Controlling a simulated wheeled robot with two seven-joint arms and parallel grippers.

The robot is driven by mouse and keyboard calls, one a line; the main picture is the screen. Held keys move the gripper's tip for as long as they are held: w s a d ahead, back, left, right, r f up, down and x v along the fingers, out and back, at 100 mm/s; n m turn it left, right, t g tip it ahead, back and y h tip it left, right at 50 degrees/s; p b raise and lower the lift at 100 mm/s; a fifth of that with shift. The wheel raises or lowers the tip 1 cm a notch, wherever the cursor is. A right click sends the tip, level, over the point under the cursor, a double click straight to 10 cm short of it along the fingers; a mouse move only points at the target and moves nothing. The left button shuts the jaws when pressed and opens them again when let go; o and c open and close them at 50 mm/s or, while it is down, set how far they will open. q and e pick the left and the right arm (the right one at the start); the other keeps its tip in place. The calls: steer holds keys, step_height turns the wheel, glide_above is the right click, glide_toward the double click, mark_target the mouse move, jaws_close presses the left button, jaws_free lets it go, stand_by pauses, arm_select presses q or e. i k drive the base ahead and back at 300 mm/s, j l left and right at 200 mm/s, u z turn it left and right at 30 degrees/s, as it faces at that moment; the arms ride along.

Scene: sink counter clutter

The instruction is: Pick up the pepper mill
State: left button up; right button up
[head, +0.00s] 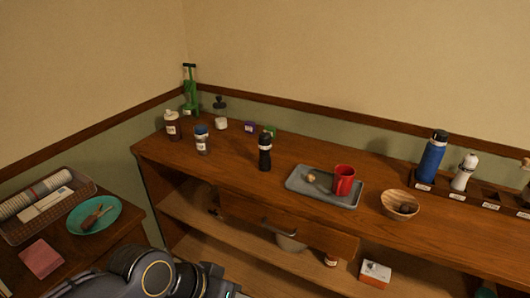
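A slim dark upright object (265,151) with a pale band near its top stands on the wooden counter, left of the grey tray; it looks like the pepper mill, though its label is too small to read. It stands apart from its neighbours, with nothing touching it. A dark arm link of mine shows at the bottom edge, left of centre, well below and in front of the counter. No gripper fingers show for either arm.
A grey tray (297,184) with a red mug (344,179) lies right of the dark object. A wooden bowl (399,205) and a blue bottle (431,161) stand farther right. Labelled bottles (172,126) stand left. A drawer (290,226) juts out below. A teal plate (109,220) is left.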

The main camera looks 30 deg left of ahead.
mark_target(264, 161)
steer(key=u, duration=0.5)
steer(key=i+j+u, duration=0.2)
steer(key=i+u, duration=0.2)
steer(key=i+j+u, duration=0.15)
steer(key=i+u, duration=0.6)
steer(key=i, duration=0.15)
